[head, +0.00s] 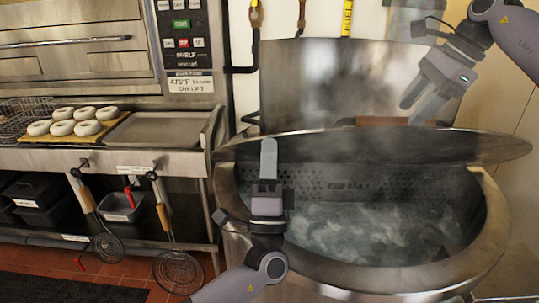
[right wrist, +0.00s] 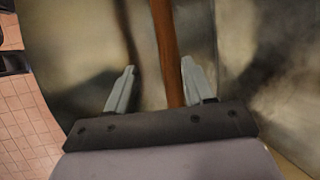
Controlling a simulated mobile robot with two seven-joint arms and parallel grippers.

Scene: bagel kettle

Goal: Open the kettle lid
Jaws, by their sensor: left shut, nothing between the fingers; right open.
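The large steel kettle (head: 395,275) stands at the right of the head view, with water and steam inside. Its round lid (head: 480,149) is tilted up, and the front opening shows below it. A brown lid handle (head: 395,122) shows just above the lid's edge. My left gripper (head: 268,145) is shut and empty, pointing up before the opening; its fingertips overlap the lid's near edge, and I cannot tell whether they touch. My right gripper (head: 415,103) is open above the lid by the handle. In the right wrist view the brown handle (right wrist: 168,50) runs between its open fingers (right wrist: 157,75).
A tall steel cylinder (head: 310,75) stands behind the lid. At left, a counter holds several bagels on a board (head: 118,121) and an empty steel tray (head: 165,128). Strainers (head: 178,270) hang from the counter front. The wall is close at right.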

